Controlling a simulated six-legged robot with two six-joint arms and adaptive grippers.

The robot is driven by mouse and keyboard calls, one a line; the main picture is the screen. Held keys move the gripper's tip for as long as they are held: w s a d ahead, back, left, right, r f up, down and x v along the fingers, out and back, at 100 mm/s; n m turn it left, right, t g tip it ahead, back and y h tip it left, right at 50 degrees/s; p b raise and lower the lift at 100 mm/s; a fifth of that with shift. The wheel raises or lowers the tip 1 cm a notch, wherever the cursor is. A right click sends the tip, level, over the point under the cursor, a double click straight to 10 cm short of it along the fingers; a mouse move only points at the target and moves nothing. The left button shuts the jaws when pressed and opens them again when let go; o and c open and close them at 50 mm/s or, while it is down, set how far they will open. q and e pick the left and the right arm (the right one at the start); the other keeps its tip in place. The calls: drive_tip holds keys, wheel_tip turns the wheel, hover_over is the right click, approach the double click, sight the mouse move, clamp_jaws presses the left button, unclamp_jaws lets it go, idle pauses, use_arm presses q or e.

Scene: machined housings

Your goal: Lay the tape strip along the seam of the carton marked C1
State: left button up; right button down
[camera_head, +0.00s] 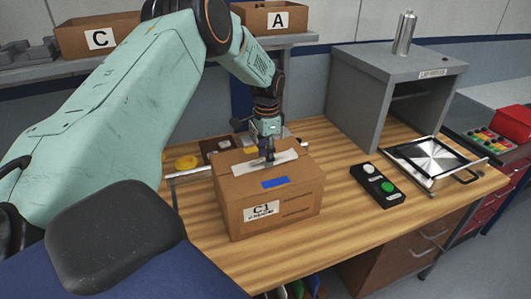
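The brown carton marked C1 (240,193) stands closed on the wooden bench, with its C1 label on the front face. I cannot tell for certain which one is the tape strip. My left gripper (269,156) points down at the whitish strip, its fingertips at or just above it. The fingers look close together and hide part of the strip, so their grip is unclear. My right gripper is not in view.
Beyond are a metal tray (472,162) and a grey cabinet (352,103). Bare bench lies between carton and button box.

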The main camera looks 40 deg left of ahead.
use_arm(q)
drive_tip(key=o, duration=0.3)
drive_tip(key=shift+s+d+r, duration=0.1)
drive_tip(key=shift+d, duration=0.05)
drive_tip(key=shift+o, duration=0.6)
drive_tip(key=shift+w+a+f, duration=0.2)
drive_tip(key=shift+a, duration=0.05)
wheel_tip(320, 180, up, 12)
drive_tip(key=shift+w, duration=0.1)
drive_tip(key=shift+d, duration=0.1)
